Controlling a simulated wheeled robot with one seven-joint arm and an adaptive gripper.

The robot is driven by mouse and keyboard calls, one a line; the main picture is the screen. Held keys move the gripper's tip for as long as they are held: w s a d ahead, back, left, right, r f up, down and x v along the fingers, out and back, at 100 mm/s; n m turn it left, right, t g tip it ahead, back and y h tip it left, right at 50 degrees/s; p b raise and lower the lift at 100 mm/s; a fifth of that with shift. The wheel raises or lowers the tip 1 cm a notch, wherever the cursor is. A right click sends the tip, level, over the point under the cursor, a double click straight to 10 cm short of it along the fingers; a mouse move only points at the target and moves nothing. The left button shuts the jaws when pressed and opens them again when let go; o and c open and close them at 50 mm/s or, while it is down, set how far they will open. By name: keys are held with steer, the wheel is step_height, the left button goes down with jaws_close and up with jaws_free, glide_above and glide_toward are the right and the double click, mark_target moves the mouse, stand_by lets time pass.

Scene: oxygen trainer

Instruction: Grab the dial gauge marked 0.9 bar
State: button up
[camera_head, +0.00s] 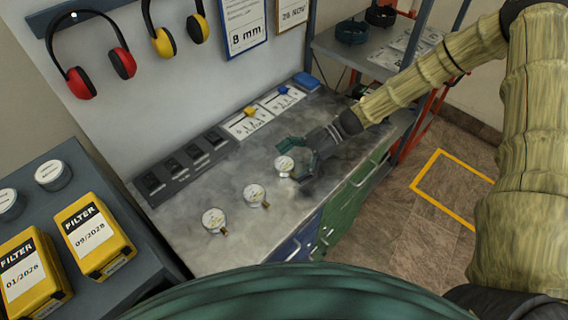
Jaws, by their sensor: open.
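Three small round dial gauges with white faces and brass fittings stand in a slanting row on the grey workbench (185,232): a near-left gauge (214,219), a middle gauge (254,194) and a far-right gauge (284,165). Their readings are too small to make out, so I cannot tell which is marked 0.9 bar. My gripper (290,160) is open, its fingers at the far-right gauge, which appears to be between or just in front of them. I cannot tell whether they touch it. The gripper hides part of that gauge's right side.
A row of dark boxes (186,163) lines the back of the bench, with white cards holding a yellow (249,111) and a blue item (284,90) beyond. Yellow filter boxes (92,236) stand on a left shelf. The bench around the left gauges is clear.

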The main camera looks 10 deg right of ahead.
steer(key=shift+w+a+f, duration=0.2)
steer(key=shift+w+f, duration=0.15)
steer(key=shift+s+r, duration=0.1)
steer(key=shift+s, duration=0.2)
steer(key=c, duration=1)
steer(key=shift+c, duration=0.7)
steer(key=shift+r, duration=0.1)
